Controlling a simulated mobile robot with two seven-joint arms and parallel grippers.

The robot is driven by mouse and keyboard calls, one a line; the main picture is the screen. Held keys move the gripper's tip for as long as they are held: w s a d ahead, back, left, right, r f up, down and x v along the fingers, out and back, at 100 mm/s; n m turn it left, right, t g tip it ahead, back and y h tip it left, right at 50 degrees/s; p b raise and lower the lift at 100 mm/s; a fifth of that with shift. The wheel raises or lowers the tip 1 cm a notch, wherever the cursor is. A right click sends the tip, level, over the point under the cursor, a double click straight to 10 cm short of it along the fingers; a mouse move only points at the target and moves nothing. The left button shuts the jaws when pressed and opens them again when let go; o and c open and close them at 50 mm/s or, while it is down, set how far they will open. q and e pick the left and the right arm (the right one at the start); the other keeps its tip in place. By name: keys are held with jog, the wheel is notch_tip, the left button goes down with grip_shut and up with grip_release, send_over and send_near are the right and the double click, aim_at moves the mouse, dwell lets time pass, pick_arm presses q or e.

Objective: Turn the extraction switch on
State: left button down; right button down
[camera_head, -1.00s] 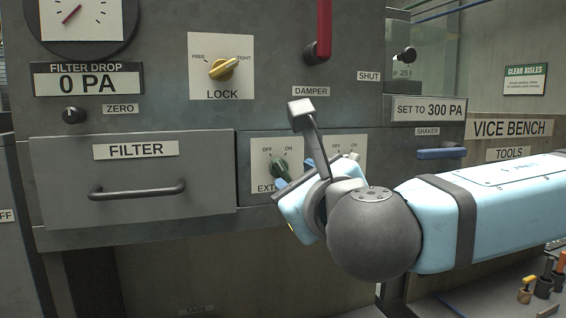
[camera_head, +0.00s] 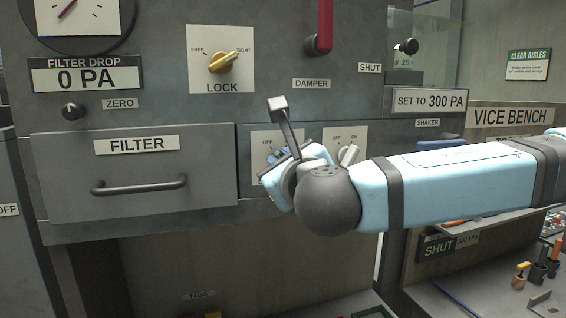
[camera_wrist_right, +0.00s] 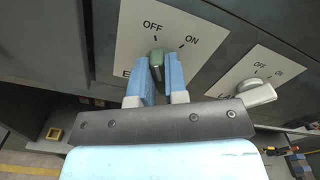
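The extraction switch is a green knob (camera_wrist_right: 157,62) on a white plate marked OFF and ON, seen in the right wrist view. It stands nearer the OFF mark. The blue fingers of my right gripper (camera_wrist_right: 159,78) lie on both sides of the knob, very close to it; whether they press on it I cannot tell. My left gripper is not in view.
A second OFF/ON plate with a white knob (camera_head: 348,154) is just right of my gripper. A filter drawer (camera_head: 70,170) with a bar handle is to the left. A yellow lock knob (camera_head: 222,62) and a red damper handle (camera_head: 324,25) are above.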

dwell(0.3)
jog(key=shift+d+m+b, duration=0.2)
jog(key=shift+m+b, duration=3.05)
jog(key=shift+m, duration=2.65)
jog(key=c, duration=1.1)
grip_release()
jog(key=shift+c, duration=0.2)
